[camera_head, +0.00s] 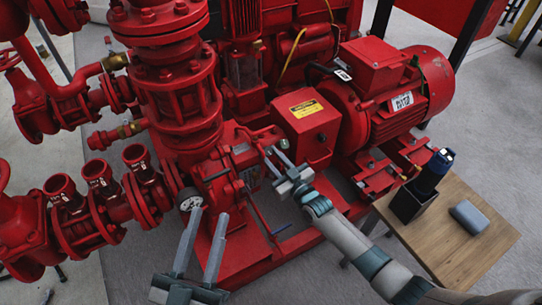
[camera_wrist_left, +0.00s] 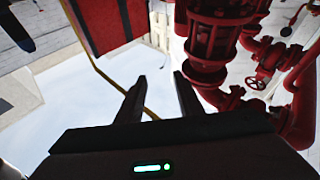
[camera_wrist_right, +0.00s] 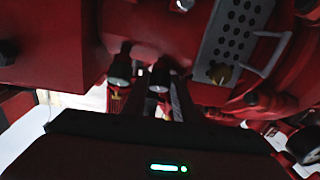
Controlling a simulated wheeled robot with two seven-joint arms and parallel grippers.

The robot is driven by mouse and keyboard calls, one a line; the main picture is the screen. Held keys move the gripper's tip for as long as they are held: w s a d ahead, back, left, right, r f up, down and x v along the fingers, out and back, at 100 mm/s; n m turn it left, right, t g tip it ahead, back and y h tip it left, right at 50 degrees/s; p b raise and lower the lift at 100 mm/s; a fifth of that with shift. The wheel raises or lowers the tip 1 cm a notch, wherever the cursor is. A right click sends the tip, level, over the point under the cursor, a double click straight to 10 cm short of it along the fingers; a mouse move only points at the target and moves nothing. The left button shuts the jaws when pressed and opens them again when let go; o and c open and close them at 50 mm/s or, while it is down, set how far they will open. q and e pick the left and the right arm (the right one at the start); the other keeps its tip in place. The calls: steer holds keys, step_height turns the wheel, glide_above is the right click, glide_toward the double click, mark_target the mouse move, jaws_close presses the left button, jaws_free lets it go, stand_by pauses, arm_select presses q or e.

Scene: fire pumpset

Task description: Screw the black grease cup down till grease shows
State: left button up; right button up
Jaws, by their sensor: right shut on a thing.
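In the right wrist view a small black cup (camera_wrist_right: 160,77) sits between the fingers of my right gripper (camera_wrist_right: 160,88), under the red pump housing. A greenish-grey cup (camera_wrist_right: 119,74) is just left of it, outside the fingers. In the head view my right gripper (camera_head: 275,155) reaches in beside the red housing at the middle of the pumpset, and the cup there is too small to make out. I cannot see any grease. My left gripper (camera_head: 206,218) is open and empty in front of the pump, near a round gauge (camera_head: 190,202).
A wooden table (camera_head: 478,260) at the right carries a black holder (camera_head: 412,203) with a dark blue cylinder (camera_head: 437,168) and a grey case (camera_head: 468,216). Red pipes and valves fill the left. A red motor (camera_head: 405,95) stands behind my right arm.

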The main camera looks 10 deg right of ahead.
steer(key=m+h+p, duration=0.1)
steer(key=m+t+h+p, duration=0.1)
steer(key=m+p, duration=0.1)
steer(key=shift+s+a+r+m+h, duration=0.15)
steer(key=shift+a+m+h, duration=0.15)
arm_select(q)
steer(key=s+a+f+g+y+p, duration=0.1)
steer(key=a+f+g+y, duration=0.1)
steer(key=f+g, duration=0.4)
steer(key=s+a+f+g+y+p, duration=0.1)
steer(key=f+g, duration=0.5)
steer(key=f, duration=0.6)
steer(key=shift+s+a+f+n+y+p, duration=0.2)
steer(key=shift+s+a+n+y+p, duration=0.15)
steer(key=shift+s+a+y, duration=0.4)
arm_select(e)
steer(key=shift+a+m+t+h, duration=0.15)
steer(key=shift+m+t+h, duration=0.15)
steer(key=shift+m+h, duration=1.8)
arm_select(q)
steer(key=shift+w+a, duration=0.15)
arm_select(e)
steer(key=o, duration=0.8)
steer(key=shift+c, duration=0.2)
arm_select(q)
steer(key=shift+f, duration=0.15)
arm_select(e)
steer(key=shift+y, duration=0.4)
